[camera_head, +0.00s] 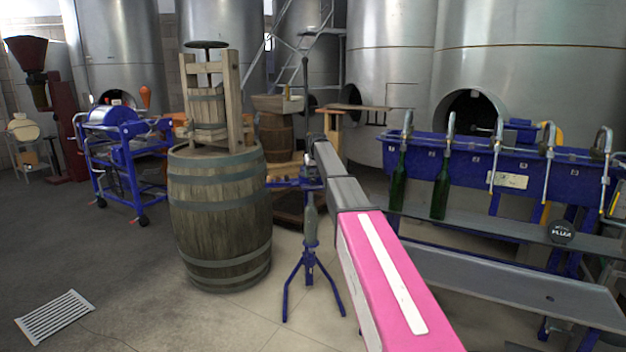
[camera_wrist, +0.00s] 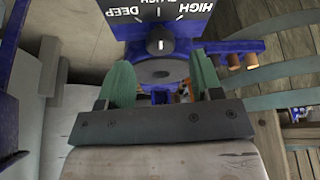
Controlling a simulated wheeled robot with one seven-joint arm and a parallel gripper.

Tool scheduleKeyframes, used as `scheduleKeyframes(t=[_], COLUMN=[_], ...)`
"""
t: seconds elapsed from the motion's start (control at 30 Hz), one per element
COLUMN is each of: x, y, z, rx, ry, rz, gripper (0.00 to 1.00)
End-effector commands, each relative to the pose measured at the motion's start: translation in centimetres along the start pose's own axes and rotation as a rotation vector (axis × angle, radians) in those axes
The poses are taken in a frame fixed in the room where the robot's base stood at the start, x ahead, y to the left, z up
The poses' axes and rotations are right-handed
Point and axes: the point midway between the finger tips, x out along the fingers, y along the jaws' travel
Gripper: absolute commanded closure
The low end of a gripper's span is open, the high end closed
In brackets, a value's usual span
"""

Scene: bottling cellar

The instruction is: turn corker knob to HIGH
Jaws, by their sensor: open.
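The corker (camera_head: 309,262) is a blue tripod stand holding a bottle, left of my arm in the head view. In the wrist view, its dark dial plate (camera_wrist: 165,14) reads DEEP, a partly cut-off middle word and HIGH, upside down. The knob (camera_wrist: 160,45) sits below these words, and its white mark appears to point toward the middle tick. My gripper (camera_wrist: 163,78) is open, its two green-padded fingers apart with a grey round part between them in the picture. The fingers appear clear of the knob. In the head view, my arm hides part of the corker's top.
A large wooden barrel (camera_head: 220,222) bearing a small press stands left of the corker. A blue bottle filler (camera_head: 510,165) with green bottles (camera_head: 441,188) and a grey shelf is at right. A blue wheeled machine (camera_head: 125,150) stands at left. Open floor lies front left, with a drain grate (camera_head: 54,317).

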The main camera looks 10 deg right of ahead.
Motion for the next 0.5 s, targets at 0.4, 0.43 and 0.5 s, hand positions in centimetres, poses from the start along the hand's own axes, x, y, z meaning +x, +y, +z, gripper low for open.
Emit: scheduleKeyframes(t=[0.4,0.43,0.5], x=[3.6,3.7,3.7], y=[0.0,0.0,0.0], z=[0.0,0.0,0.0], rx=[0.0,0.0,0.0], ry=[0.001,0.001,0.001], rz=[0.0,0.0,0.0], gripper=[0.41,0.41,0.41])
